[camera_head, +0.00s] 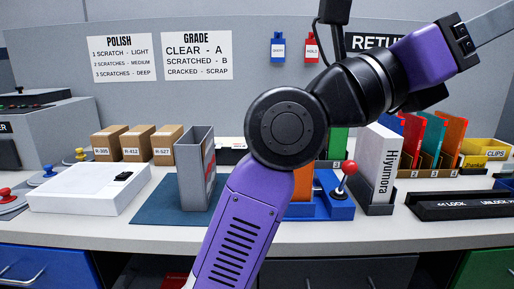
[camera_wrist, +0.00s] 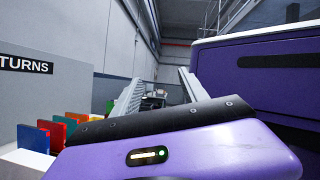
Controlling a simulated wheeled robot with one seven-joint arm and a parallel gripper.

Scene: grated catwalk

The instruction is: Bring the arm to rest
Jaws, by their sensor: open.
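My purple and black arm rises through the middle of the head view and bends to the upper right. My gripper (camera_wrist: 160,88) shows in the wrist view with its two grey fingers apart and nothing between them. In the head view one grey finger (camera_head: 490,25) reaches out at the top right corner, above the bench and clear of it. The arm hides part of the bench behind it. The far end of the gripper is cut off by the frame edge.
A grey wall panel stands behind.

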